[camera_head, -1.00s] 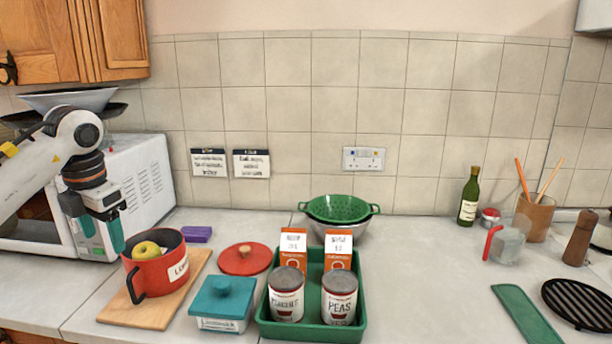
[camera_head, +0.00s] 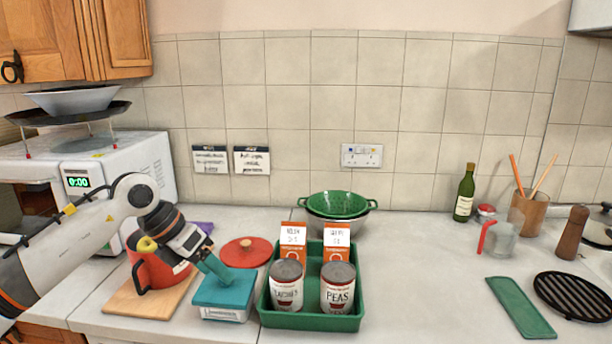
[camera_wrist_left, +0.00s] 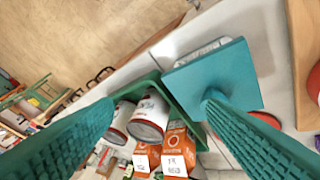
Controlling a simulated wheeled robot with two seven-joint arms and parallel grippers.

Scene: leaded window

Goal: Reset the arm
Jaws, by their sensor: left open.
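My left gripper (camera_head: 212,270) is open and empty, tilted down to the right beside and above the teal lid (camera_head: 225,293) of the small white box. In the left wrist view its two teal fingers are spread wide, with the gap between them (camera_wrist_left: 160,106) over the cans and the lid's edge. The lid's knob shows close to the right finger there; I cannot tell whether they touch. The lid sits on its box, also seen in the left wrist view (camera_wrist_left: 205,75). My left arm partly hides the red pot (camera_head: 160,272). My right gripper is not in view.
A green tray (camera_head: 311,322) holds two cans and two orange cartons right of the box. The red pot stands on a wooden board (camera_head: 135,302). A red lid (camera_head: 245,251) lies behind. A microwave is at left.

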